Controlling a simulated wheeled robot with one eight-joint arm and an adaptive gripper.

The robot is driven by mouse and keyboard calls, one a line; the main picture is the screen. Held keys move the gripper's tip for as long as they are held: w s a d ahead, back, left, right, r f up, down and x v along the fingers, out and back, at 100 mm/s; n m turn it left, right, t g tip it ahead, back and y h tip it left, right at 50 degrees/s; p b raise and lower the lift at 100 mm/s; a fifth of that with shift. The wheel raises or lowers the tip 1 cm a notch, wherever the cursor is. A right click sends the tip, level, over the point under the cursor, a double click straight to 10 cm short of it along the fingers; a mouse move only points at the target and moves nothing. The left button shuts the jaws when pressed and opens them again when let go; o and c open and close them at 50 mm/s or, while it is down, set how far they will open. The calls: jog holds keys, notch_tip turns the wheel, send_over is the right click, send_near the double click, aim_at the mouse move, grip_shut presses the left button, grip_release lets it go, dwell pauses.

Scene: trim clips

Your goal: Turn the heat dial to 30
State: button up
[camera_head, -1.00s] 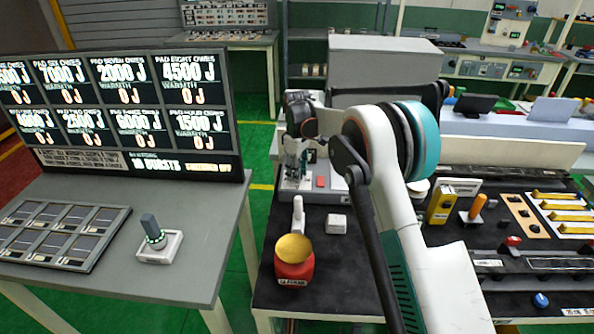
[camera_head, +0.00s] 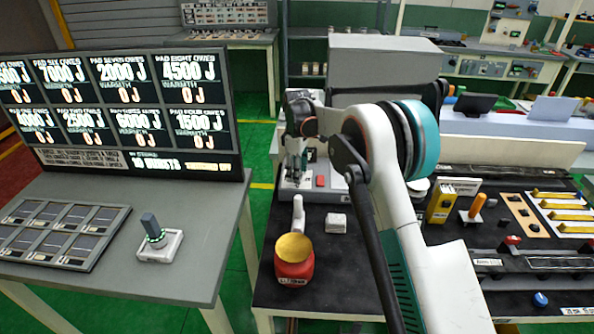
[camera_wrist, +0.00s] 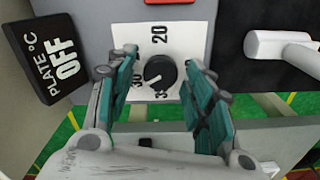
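The heat dial (camera_wrist: 160,72) is a round black knob on a white scale plate in the wrist view. The numbers 20 and 30 can be read on the scale, and another at the bottom is partly unclear. Its white pointer mark faces lower left, near the 30. My gripper (camera_wrist: 160,62) is open, with one teal finger to the left of the dial and one to the right. Gaps show between both fingers and the knob. A black display (camera_wrist: 58,58) left of the dial reads "PLATE °C OFF". In the head view my gripper (camera_head: 295,168) is small and the dial cannot be made out.
A white handle-like part (camera_wrist: 282,46) lies right of the dial. In the head view a red pot with a yellow top (camera_head: 294,262) and a small white block (camera_head: 336,223) stand on the black bench nearer me. A grey table (camera_head: 190,215) with a joystick stands left.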

jog(key=shift+r, duration=0.15)
notch_tip(320, 180, up, 12)
dwell(0.7)
jog(key=s+d+r+m+t+b, duration=0.15)
jog(key=s+d+r+m, duration=0.25)
jog(key=s+d+r, duration=0.45)
jog(key=s+d+r+m+t, duration=0.25)
jog(key=s+d+r, duration=0.3)
jog(key=s, duration=0.55)
jog(key=s+d+f+m+t, duration=0.1)
jog(key=s+d+f+m, duration=0.1)
jog(key=s, duration=0.6)
jog(key=s+d+f+m+t, duration=0.1)
jog(key=s+d+f+m, duration=0.2)
jog(key=s, duration=0.5)
jog(key=s+d+f+m+t, duration=0.1)
jog(key=s+d+f+m, duration=0.2)
jog(key=s, duration=0.5)
notch_tip(320, 180, down, 2)
jog(key=shift+s+d+f+b, duration=0.1)
jog(key=shift+s+d+b, duration=0.15)
jog(key=shift+d+b, duration=0.25)
